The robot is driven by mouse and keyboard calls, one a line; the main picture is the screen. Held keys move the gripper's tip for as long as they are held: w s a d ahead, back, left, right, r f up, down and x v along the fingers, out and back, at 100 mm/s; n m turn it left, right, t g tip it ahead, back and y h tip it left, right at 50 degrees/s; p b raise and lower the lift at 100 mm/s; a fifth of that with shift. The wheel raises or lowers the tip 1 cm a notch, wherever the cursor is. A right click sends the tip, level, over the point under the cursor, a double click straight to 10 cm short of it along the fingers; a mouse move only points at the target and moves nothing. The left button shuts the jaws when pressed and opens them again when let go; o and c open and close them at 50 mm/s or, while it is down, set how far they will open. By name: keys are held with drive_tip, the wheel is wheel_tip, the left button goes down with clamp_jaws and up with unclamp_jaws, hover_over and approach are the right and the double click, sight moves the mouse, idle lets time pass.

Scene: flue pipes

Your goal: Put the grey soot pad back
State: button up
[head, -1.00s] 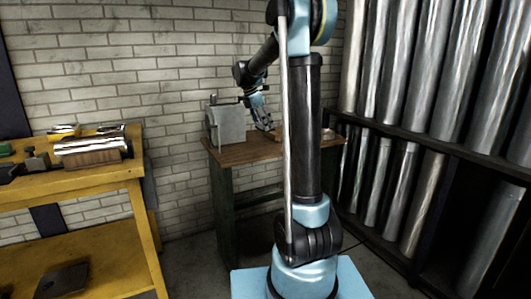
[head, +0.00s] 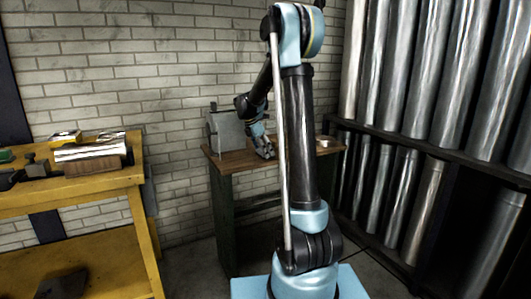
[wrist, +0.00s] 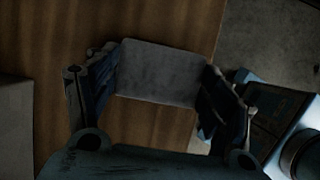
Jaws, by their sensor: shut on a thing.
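The grey soot pad (wrist: 160,74) is a flat, pale grey rectangle with rounded corners in the wrist view. My gripper (wrist: 160,90) is shut on it, with one finger at each side edge. In the head view my gripper (head: 265,152) points down, low over the wooden top of the bench (head: 233,160). The wood also shows beneath the pad in the wrist view (wrist: 55,30). I cannot tell whether the pad touches the wood. The pad cannot be made out in the head view.
A grey metal box (head: 228,130) stands on the bench left of my gripper. A small round metal thing (head: 325,142) lies at the bench's right. A yellow workbench (head: 80,185) with tools and a metal cylinder (head: 90,152) is at left. Pipes (head: 425,75) stand in a rack at right.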

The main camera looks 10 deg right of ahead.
drive_tip(key=o, duration=0.9)
drive_tip(key=shift+f, duration=0.15)
drive_tip(key=shift+o, duration=0.2)
drive_tip(key=v, duration=1.1)
drive_tip(key=s+d+m+y, duration=0.1)
drive_tip(key=s+d+m, duration=0.3)
drive_tip(key=s, duration=0.7)
drive_tip(key=s+f+m+y, duration=0.1)
drive_tip(key=s+f+m, duration=0.4)
drive_tip(key=s, duration=0.5)
drive_tip(key=s+d+f+m+y, duration=0.1)
drive_tip(key=s+f+m, duration=0.5)
drive_tip(key=s, duration=0.5)
drive_tip(key=s+f+m+y, duration=0.1)
drive_tip(key=s+f+m, duration=0.5)
drive_tip(key=s, duration=0.4)
drive_tip(key=shift+s+d+f+t, duration=0.2)
drive_tip(key=shift+s+d+t, duration=0.2)
